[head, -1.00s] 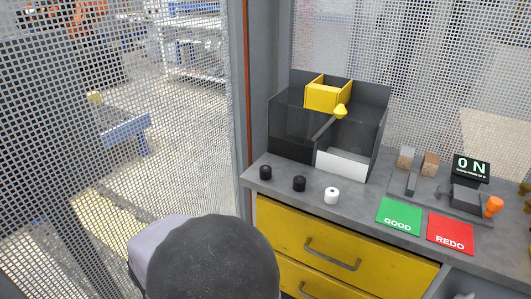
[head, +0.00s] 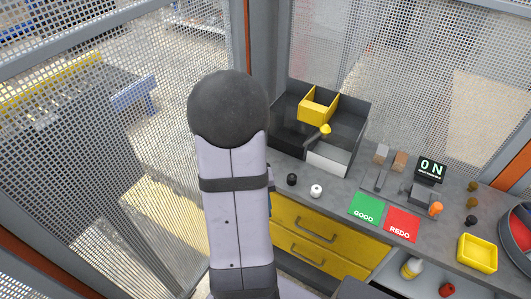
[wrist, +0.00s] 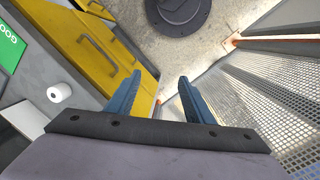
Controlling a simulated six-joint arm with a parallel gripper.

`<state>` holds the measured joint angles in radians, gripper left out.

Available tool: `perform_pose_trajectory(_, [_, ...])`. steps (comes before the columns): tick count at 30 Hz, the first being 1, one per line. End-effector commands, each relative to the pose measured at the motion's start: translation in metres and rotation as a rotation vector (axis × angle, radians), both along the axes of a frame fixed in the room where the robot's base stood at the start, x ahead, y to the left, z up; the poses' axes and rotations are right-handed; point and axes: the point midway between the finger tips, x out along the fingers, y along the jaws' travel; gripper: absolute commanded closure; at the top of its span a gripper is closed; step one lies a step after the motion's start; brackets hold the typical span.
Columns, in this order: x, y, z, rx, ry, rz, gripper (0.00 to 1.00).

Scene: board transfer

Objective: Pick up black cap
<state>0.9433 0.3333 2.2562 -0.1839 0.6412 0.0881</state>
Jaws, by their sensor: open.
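A black cap (head: 292,179) stands on the grey worktop in the head view, left of a white cap (head: 316,190). My raised arm covers the worktop to the left of it, where a second black cap stood in the earlier frame. The white cap also shows in the wrist view (wrist: 60,92), left of my gripper. My gripper (wrist: 160,76) is open and empty, with blue fingers wide apart. It points down past the yellow drawer fronts toward the floor, off the worktop. In the head view it is mostly hidden behind my arm. No black cap is clear in the wrist view.
A dark divided bin (head: 343,162) with a yellow tray (head: 318,108) stands behind the caps. Green GOOD (head: 367,207) and red REDO (head: 403,224) pads lie to the right. Yellow drawers (head: 315,232) are below. Mesh walls enclose the left and back.

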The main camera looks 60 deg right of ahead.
Motion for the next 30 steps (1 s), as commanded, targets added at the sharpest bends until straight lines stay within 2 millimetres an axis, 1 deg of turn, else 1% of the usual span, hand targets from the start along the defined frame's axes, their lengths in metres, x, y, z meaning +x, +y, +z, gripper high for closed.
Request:
perform_pose_trajectory(1, [0.004,-0.031,0.02,-0.056,-0.014,-0.045,0.52])
perform_pose_trajectory(2, [0.011,-0.05,0.018,-0.105,-0.029,-0.068,0.52])
perform_pose_trajectory(3, [0.024,-0.072,0.016,-0.167,-0.057,-0.092,0.52])
perform_pose_trajectory(6, [0.048,-0.113,0.035,-0.293,-0.135,-0.175,0.52])
perform_pose_trajectory(9, [0.062,-0.134,0.046,-0.367,-0.201,-0.267,0.52])
perform_pose_trajectory(13, [0.069,-0.142,0.05,-0.398,-0.259,-0.39,0.52])
perform_pose_trajectory(18, [0.072,-0.143,0.051,-0.402,-0.292,-0.498,0.52])
perform_pose_trajectory(24, [0.072,-0.143,0.049,-0.401,-0.293,-0.519,0.52])
perform_pose_trajectory(30, [0.072,-0.149,0.036,-0.4,-0.291,-0.518,0.52])
